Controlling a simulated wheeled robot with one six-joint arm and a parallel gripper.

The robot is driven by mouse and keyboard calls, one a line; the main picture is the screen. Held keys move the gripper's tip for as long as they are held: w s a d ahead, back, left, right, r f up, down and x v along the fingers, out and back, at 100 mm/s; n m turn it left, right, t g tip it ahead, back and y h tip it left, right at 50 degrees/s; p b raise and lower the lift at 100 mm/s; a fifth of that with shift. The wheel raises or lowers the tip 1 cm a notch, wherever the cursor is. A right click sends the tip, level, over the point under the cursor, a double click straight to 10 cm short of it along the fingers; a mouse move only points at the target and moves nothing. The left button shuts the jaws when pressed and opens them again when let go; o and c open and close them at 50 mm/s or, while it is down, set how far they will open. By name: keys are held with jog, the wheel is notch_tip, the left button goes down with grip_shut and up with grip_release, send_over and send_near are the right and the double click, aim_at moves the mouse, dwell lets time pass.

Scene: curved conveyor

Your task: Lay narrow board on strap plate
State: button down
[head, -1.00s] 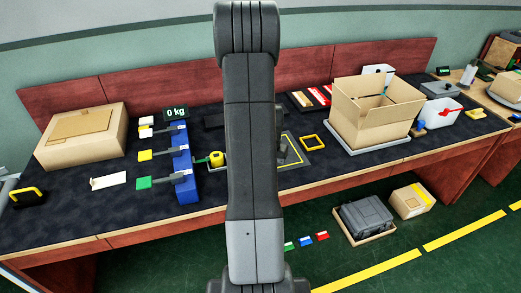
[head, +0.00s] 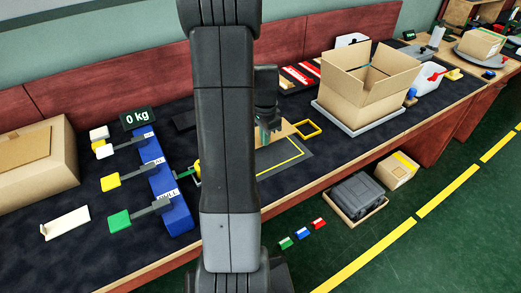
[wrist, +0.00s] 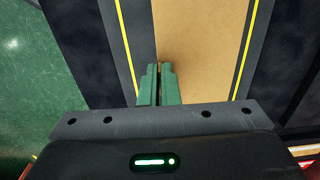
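A flat tan board (wrist: 205,40) fills the middle of the wrist view, between two yellow lines on a dark plate (wrist: 133,35). I take these as the narrow board and strap plate. In the head view the tan board (head: 290,131) shows beside my gripper (head: 266,132), at the far part of the grey, yellow-lined plate (head: 290,165). My arm hides part of the plate. In the wrist view my green fingers (wrist: 160,72) are close together over the board's left edge. I see nothing clearly held between them. Whether they touch the board is unclear.
A blue rack (head: 165,185) with coloured-handled pieces stands left of my arm. A closed box (head: 40,165) and a white strip (head: 65,223) lie left.

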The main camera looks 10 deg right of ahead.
aim_at(264, 159)
jog(key=shift+f, duration=3.05)
jog(key=shift+f, duration=0.15)
jog(key=c, duration=1.7)
grip_release()
notch_tip(264, 159, up, 12)
jog(key=shift+r, duration=0.2)
